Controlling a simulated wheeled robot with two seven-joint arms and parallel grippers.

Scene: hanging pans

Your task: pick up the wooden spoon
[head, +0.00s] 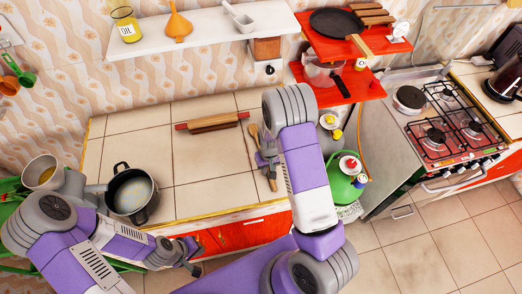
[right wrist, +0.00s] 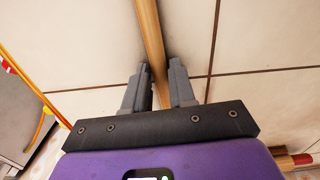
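The wooden spoon (head: 254,136) lies on the tiled counter, bowl toward the wall and handle toward the front edge. My right gripper (head: 268,162) is over the handle from above. In the right wrist view the handle (right wrist: 150,35) runs between the two fingers of the right gripper (right wrist: 160,75), which are close against it on both sides. The spoon's bowl is outside that view. My left gripper (head: 194,257) is open and empty in front of the counter's front edge, away from the spoon.
A rolling pin (head: 212,123) lies behind the spoon to the left. A black pot (head: 131,192) stands at the counter's left. Bottles and a green container (head: 344,180) stand right of the spoon, near my right arm. The counter between pot and spoon is clear.

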